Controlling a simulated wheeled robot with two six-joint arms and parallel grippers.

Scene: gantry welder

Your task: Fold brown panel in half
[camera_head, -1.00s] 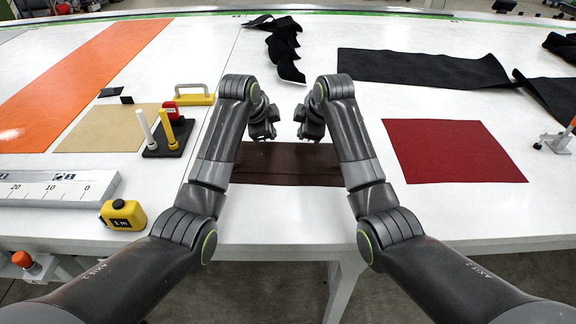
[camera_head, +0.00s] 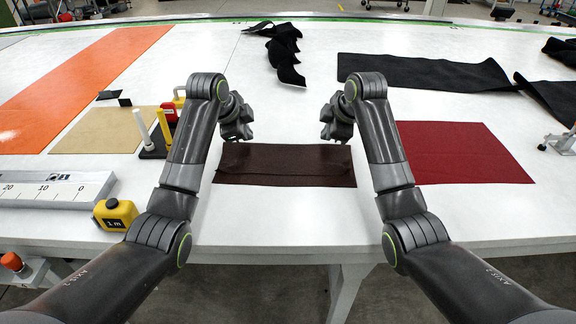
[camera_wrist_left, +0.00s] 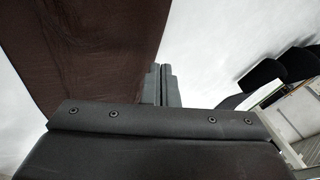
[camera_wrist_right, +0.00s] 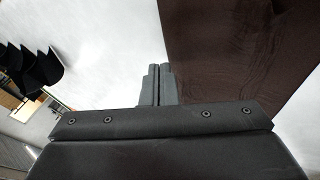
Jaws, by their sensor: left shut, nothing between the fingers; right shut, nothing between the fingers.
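The brown panel (camera_head: 285,168) lies on the white table between my arms as a wide, short strip, with a crease or layer edge running along its length. It also shows in the left wrist view (camera_wrist_left: 95,45) and the right wrist view (camera_wrist_right: 230,45). My left gripper (camera_head: 240,133) is shut and empty near the panel's far left corner. My right gripper (camera_head: 333,132) is shut and empty near its far right corner. In both wrist views the shut fingers, left (camera_wrist_left: 160,84) and right (camera_wrist_right: 159,84), are beside the panel, with nothing between them.
A red panel (camera_head: 465,153) lies close to the right. A tan sheet (camera_head: 95,132), a yellow tape measure (camera_head: 115,213) and a ruler (camera_head: 45,190) are at left. Black cloth pieces (camera_head: 430,72) lie at the back. White table is clear in front of the brown panel.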

